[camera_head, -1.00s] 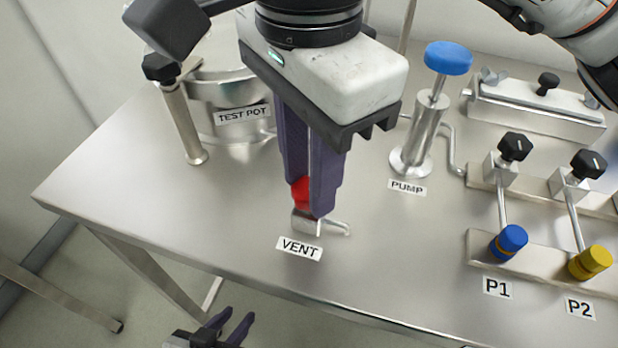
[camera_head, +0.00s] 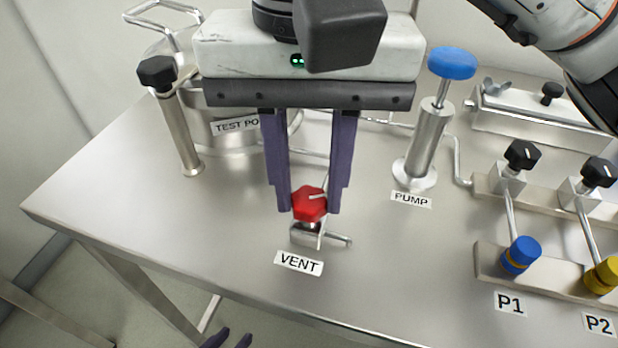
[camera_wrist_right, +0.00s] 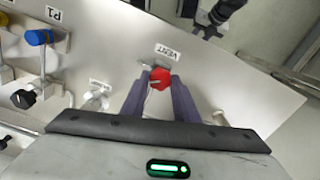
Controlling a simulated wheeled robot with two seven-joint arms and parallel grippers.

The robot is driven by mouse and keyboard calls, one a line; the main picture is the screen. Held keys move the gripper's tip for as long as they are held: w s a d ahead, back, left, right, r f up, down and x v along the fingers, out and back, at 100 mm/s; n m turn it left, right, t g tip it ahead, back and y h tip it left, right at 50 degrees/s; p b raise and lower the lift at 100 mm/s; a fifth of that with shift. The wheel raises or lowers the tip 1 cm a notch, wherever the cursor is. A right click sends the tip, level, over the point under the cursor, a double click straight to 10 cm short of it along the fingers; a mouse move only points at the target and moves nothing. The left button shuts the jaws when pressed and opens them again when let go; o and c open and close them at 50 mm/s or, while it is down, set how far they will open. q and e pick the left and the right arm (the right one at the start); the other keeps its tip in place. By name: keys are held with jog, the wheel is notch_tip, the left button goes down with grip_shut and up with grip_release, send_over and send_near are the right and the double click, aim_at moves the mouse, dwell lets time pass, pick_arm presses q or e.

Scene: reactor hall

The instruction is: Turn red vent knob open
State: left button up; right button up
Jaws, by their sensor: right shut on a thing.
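The red vent knob (camera_head: 309,204) sits on a small metal valve behind the VENT label (camera_head: 299,263). A pale pointer line on its top points to the right in the head view. My right gripper (camera_head: 308,211) reaches down from above, one finger on each side of the knob, shut on it. The knob also shows between the fingers in the right wrist view (camera_wrist_right: 160,77). My left gripper (camera_head: 228,342) is at the bottom edge of the head view, below the table's front edge. Only its fingertips show, apart with nothing seen between them.
The TEST POT (camera_head: 225,132) and a black-topped post (camera_head: 182,125) stand left of the vent. The blue-topped pump (camera_head: 428,135) stands to the right. Valves P1 (camera_head: 520,255) and P2 (camera_head: 603,275) are further right. The table left of the vent is bare.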

aim_at(309, 199)
jog(key=shift+r+n, duration=0.1)
jog(key=shift+n, duration=1.5)
jog(key=o, duration=1.1)
jog(key=shift+c, duration=0.2)
notch_tip(309, 199, up, 10)
jog(key=p, duration=0.2)
jog(key=shift+r+p, duration=0.15)
jog(key=shift+p, duration=0.15)
